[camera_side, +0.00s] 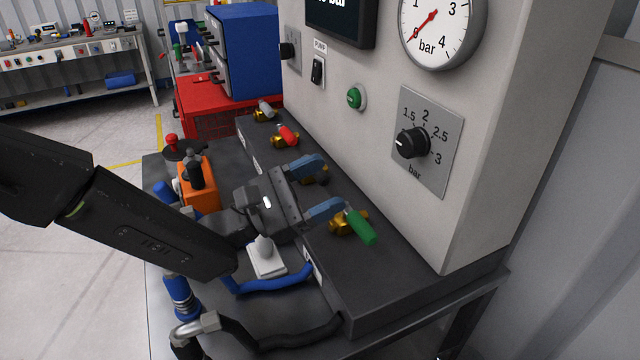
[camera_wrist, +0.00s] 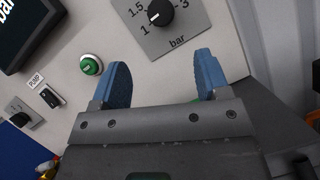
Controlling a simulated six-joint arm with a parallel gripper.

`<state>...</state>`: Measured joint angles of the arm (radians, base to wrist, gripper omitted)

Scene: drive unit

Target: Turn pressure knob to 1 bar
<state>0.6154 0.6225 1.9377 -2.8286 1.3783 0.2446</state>
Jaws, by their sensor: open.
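The black pressure knob (camera_side: 411,143) sits on a grey scale plate (camera_side: 437,172) on the light panel, marked up to 3 bar.
A green-handled valve (camera_side: 358,224) is close by the lower finger. A red-handled valve (camera_side: 287,135) stands farther back. A green button (camera_side: 356,98), a pump switch (camera_side: 318,70) and a round gauge (camera_side: 437,30) are on the panel. The gauge's red needle points lower left.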

